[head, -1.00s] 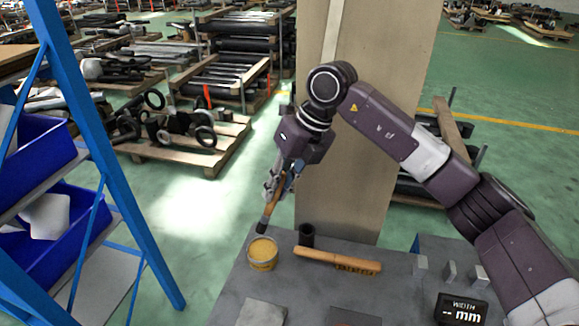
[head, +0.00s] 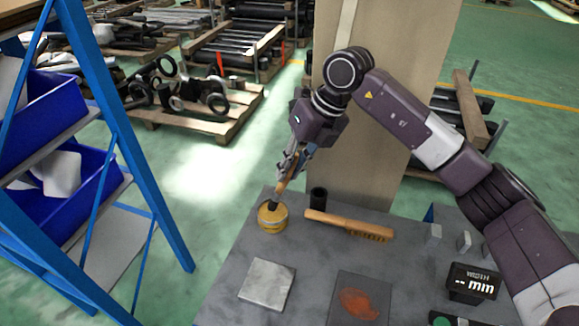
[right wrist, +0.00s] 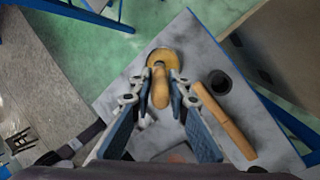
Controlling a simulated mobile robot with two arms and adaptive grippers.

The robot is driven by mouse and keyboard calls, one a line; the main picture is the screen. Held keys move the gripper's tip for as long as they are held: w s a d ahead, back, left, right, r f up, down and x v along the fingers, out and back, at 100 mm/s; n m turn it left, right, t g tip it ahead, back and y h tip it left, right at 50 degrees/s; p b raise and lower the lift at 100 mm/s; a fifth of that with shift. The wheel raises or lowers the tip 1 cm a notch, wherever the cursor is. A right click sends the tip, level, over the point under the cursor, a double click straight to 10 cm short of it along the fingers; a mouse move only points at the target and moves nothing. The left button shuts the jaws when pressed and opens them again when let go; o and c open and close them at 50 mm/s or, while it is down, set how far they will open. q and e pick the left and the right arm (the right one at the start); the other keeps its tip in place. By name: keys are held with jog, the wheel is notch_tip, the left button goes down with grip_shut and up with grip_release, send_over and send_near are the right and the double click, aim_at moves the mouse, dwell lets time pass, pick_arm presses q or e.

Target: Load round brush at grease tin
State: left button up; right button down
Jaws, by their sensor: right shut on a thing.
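The grease tin (head: 271,217) is a small round yellow tin near the far left corner of the grey bench top. My right gripper (head: 287,171) is shut on the wooden handle of the round brush (head: 281,186), which is tilted with its dark head down at the mouth of the tin. In the right wrist view the handle (right wrist: 160,90) sits between both fingers, with the tin (right wrist: 163,60) beyond it. How deep the bristles are in the grease is hidden. My left gripper is not in view.
A wooden-handled flat brush (head: 348,225) lies right of the tin, beside a dark cup (head: 318,197). A grey plate (head: 267,284) and a dark plate with a reddish patch (head: 358,301) lie nearer. A blue rack (head: 130,150) stands left.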

jog(key=shift+s+f+b, duration=0.1)
jog(key=shift+f+b, duration=0.45)
jog(key=shift+f, duration=0.1)
dwell(2.1)
jog(key=shift+r+p, duration=1.95)
jog(key=shift+r, duration=1.65)
